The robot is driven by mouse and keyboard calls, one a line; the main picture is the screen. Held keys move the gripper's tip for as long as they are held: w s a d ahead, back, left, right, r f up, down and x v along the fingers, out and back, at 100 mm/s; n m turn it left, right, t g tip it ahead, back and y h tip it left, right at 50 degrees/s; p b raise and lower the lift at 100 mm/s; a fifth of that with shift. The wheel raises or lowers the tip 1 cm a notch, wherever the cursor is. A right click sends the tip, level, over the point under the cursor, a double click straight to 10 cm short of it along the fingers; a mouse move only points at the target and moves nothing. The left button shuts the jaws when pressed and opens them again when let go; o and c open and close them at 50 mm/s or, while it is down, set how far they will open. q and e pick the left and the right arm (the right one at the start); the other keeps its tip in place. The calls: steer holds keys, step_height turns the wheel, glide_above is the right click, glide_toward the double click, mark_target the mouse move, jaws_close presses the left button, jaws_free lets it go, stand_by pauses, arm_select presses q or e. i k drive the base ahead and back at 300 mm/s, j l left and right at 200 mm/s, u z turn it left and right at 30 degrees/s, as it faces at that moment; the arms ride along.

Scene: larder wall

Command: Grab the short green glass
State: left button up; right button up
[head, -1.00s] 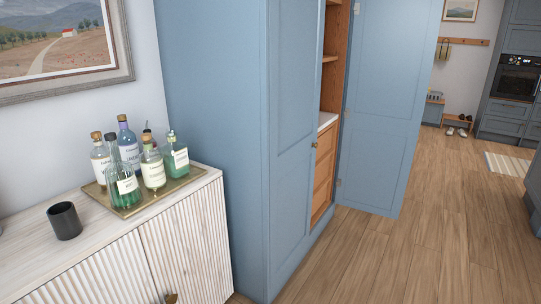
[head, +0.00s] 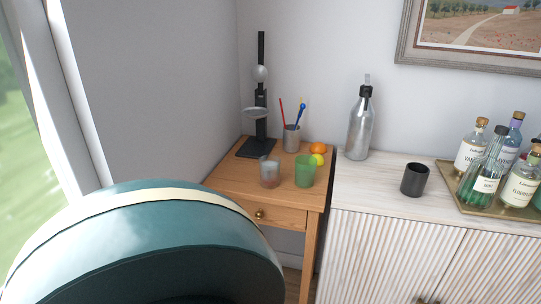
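The short green glass (head: 306,171) stands upright on a small wooden side table (head: 228,184), near its right front part. A clear, greyish glass (head: 269,173) stands just to its left, with a small gap between them. A lime or lemon (head: 318,159) and an orange (head: 317,148) lie behind the green glass. Neither of my grippers is in the head view.
A black stand (head: 260,125) and a pen cup (head: 291,138) are at the table's back. A teal chair (head: 150,240) blocks the front left. The sideboard (head: 371,189) on the right holds a soda siphon (head: 359,128), a dark cup (head: 414,179) and a bottle tray (head: 462,206).

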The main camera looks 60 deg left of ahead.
mark_target(305, 166)
steer(key=u, duration=1.75)
